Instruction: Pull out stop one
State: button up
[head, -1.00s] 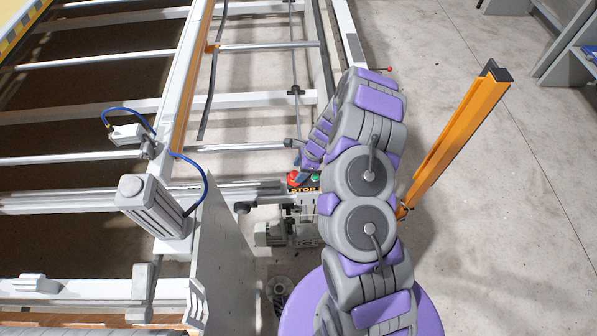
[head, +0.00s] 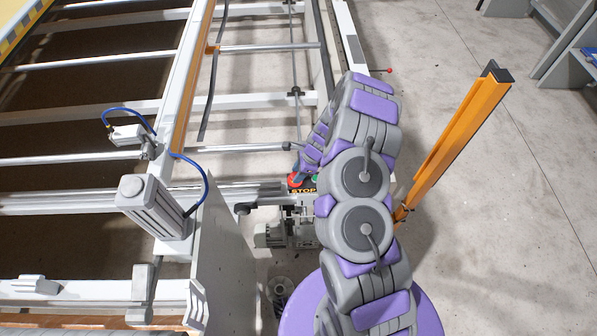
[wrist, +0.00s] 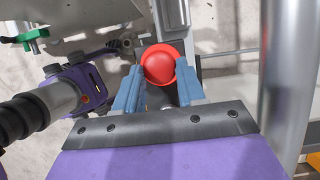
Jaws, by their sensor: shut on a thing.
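The red mushroom stop button (head: 295,182) sits on a small box with a black and yellow STOP label (head: 303,191), at the end of the gantry rail. In the wrist view the round red head (wrist: 160,62) lies between the blue finger pads of my gripper (wrist: 160,82), one on each side. My gripper (head: 300,175) is shut on the red button and partly covers it in the head view. The button's stem is hidden. I cannot tell whether the head is pushed in or out.
A green button (head: 315,179) is just right of the red one, partly hidden by my arm. An orange post (head: 455,140) stands to the right. The gantry frame (head: 180,110) fills the left. Open floor (head: 530,210) lies at the right.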

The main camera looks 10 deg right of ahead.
jog(key=shift+c, duration=1)
notch_tip(320, 180, up, 2)
jog(key=shift+r+p, duration=0.1)
jog(key=shift+p, duration=0.95)
jog(key=shift+w, duration=0.15)
jog(key=o, duration=1.2)
jog(key=shift+c, duration=0.2)
jog(key=shift+f, duration=0.2)
